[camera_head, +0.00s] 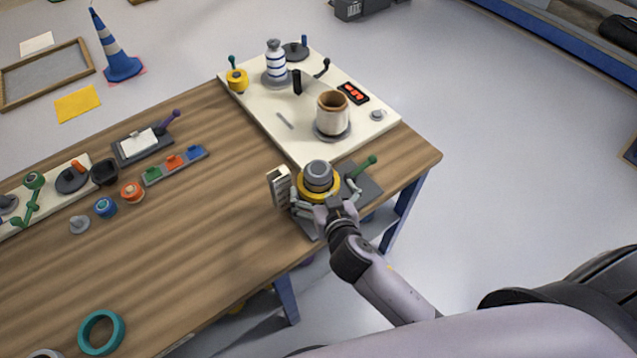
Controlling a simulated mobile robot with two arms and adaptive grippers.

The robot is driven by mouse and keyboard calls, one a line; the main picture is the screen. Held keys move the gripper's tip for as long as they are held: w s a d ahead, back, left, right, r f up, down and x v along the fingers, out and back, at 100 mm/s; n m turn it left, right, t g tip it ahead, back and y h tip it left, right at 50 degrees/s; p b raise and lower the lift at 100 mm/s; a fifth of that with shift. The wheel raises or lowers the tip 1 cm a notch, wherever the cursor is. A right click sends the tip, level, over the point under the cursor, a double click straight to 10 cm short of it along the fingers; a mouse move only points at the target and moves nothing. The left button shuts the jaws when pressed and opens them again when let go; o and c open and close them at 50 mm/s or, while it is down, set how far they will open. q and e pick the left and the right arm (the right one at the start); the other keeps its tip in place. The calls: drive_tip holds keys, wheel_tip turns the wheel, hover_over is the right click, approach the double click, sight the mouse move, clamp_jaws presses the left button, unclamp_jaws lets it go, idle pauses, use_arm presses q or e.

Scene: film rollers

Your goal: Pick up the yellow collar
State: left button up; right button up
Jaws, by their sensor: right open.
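The yellow collar (306,193) is a ring around a grey, rounded cylinder (318,172) at the table's right front corner. The cylinder stands upright on a dark grey base (365,187). My right gripper (325,197) comes in from the lower right, with its fingers open on either side of the collar. Whether the fingers touch the collar I cannot tell. The gripper's palm hides the near part of the collar and some of the base. My left gripper is not in view.
A small white, slotted block (279,187) stands close to the gripper's left. A green-tipped lever (359,167) rises just right of the collar. Behind is a white board (270,125) with a brown-topped roller (332,113). A teal ring (101,333) lies front left. Bare wood lies between.

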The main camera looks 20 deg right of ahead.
drive_tip(key=x, duration=0.3)
drive_tip(key=shift+s, duration=0.1)
drive_tip(key=shift+s, duration=0.1)
drive_tip(key=shift+c, duration=0.5)
drive_tip(key=shift+c, duration=0.6)
drive_tip(key=c, duration=1)
